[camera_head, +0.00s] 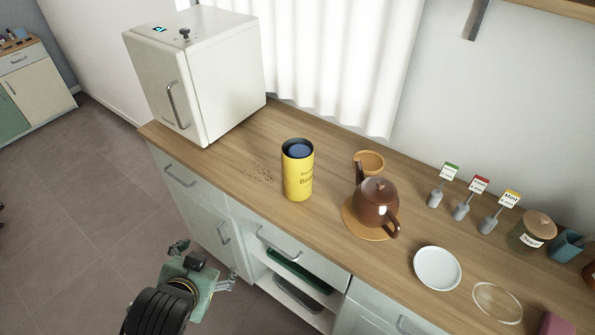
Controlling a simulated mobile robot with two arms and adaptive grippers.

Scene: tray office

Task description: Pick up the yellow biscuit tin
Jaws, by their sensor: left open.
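The yellow biscuit tin (298,177) stands upright on the wooden counter, with dark lettering on its side. Its top shows a dark rim with something blue inside. My left gripper (205,266) is open and empty, low in front of the counter's drawers, to the lower left of the tin and well apart from it. My right gripper is not in the picture.
A white appliance (222,80) stands left of the tin, with crumbs (262,172) between. A white plate (437,268) and a sugar jar (536,231) are farther right.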

